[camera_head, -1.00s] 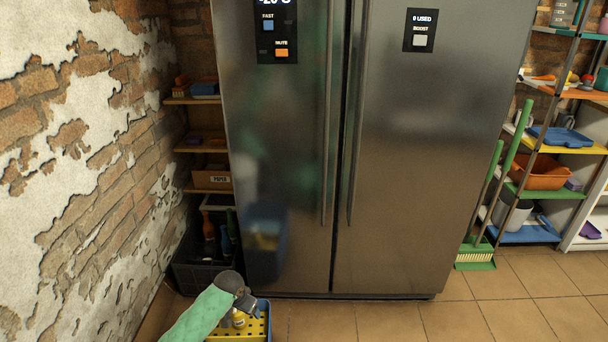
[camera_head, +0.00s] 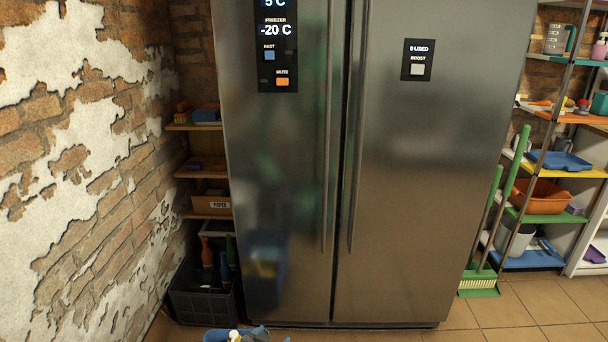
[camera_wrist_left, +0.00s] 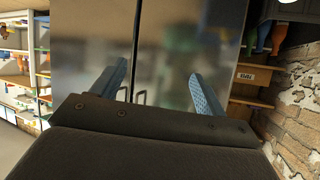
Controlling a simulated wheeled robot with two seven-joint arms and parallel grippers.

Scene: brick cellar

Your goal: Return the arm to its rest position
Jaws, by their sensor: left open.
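My left gripper (camera_wrist_left: 158,68) shows in the left wrist view, with its two blue fingers apart and nothing between them. It faces the steel fridge (camera_wrist_left: 180,25), which appears upside down there. In the head view, the fridge (camera_head: 420,200) fills the middle, with both doors closed. The left arm is not clearly seen in the head view. My right gripper is in neither view.
A black crate (camera_head: 205,303) of bottles stands left of the fridge, by the brick wall (camera_head: 80,200). A green broom (camera_head: 480,284) leans at right beside shelves.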

